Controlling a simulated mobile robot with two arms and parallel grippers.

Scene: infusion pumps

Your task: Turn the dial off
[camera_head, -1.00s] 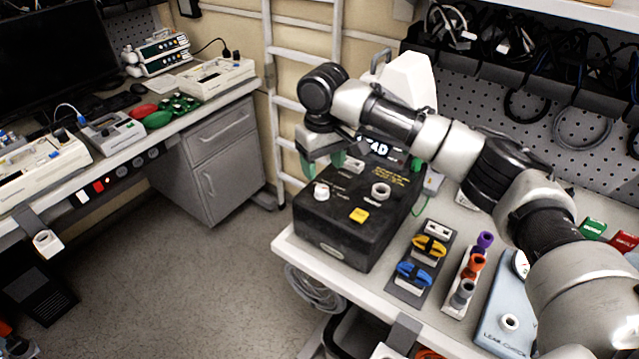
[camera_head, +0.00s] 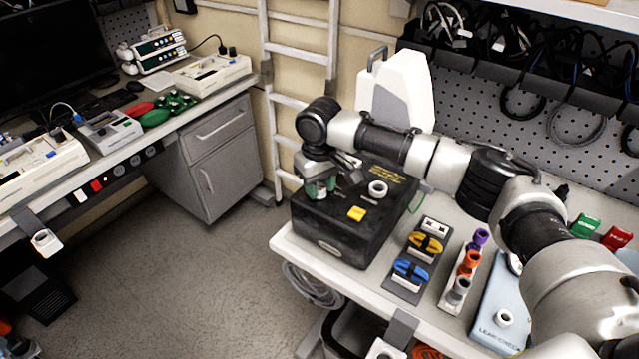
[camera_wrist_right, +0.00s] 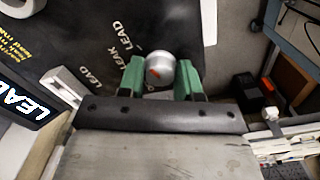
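The dial, a round pale knob with a red mark (camera_wrist_right: 160,70), shows in the right wrist view. My right gripper (camera_head: 319,194) is over the box's left part and hides the dial in the head view. In the right wrist view the green fingertips (camera_wrist_right: 160,76) sit on either side of the dial, with no clear gap, and appear shut on it. My left gripper is not in view.
Blue and yellow clips (camera_head: 411,271) and a rack of coloured connectors (camera_head: 466,265) stand right of the box. A white case (camera_head: 397,92) is behind it. A ladder (camera_head: 300,48) and a second bench with devices are to the left.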

